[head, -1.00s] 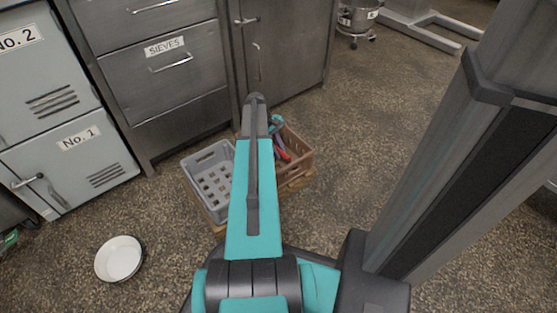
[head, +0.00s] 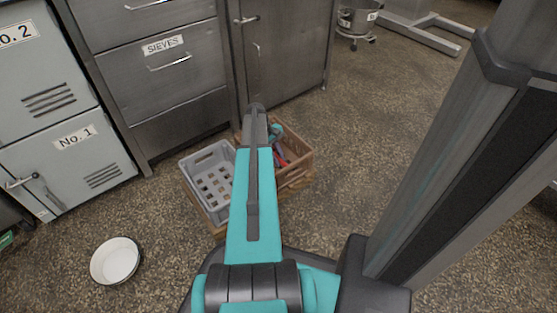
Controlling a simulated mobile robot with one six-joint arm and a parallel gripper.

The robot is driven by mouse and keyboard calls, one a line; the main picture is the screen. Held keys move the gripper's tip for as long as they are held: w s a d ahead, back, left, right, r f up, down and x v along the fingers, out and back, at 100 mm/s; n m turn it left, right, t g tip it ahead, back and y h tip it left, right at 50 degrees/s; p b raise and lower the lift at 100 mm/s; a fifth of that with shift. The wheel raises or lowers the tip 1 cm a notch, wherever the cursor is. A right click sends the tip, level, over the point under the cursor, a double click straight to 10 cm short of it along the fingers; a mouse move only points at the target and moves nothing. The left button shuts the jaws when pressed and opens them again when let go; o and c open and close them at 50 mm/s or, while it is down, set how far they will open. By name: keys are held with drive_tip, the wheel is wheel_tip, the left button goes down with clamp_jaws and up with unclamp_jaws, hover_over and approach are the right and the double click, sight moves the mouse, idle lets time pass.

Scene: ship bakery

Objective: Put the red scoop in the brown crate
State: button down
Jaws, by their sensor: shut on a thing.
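The brown crate (head: 298,172) stands on the floor in front of the metal cabinets, partly hidden behind my arm. The red scoop (head: 283,160) shows as a small red piece inside the crate's outline, just right of my arm. My gripper (head: 277,150) is at the crate, mostly hidden by my own arm links, and is shut on the red scoop. The fingertips and most of the scoop are hidden, so I cannot tell whether the scoop touches the crate floor.
A grey crate (head: 196,158) stands directly left of the brown crate, both on a wooden pallet (head: 219,230). A white bowl (head: 115,261) lies on the floor at the left. Cabinets (head: 185,106) close off the back. The floor right of the crates is clear.

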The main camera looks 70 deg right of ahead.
drive_tip(key=c, duration=1.7)
unclamp_jaws()
drive_tip(key=shift+f, duration=0.1)
drive_tip(key=shift+p+v, duration=3)
drive_tip(key=shift+v, duration=3.05)
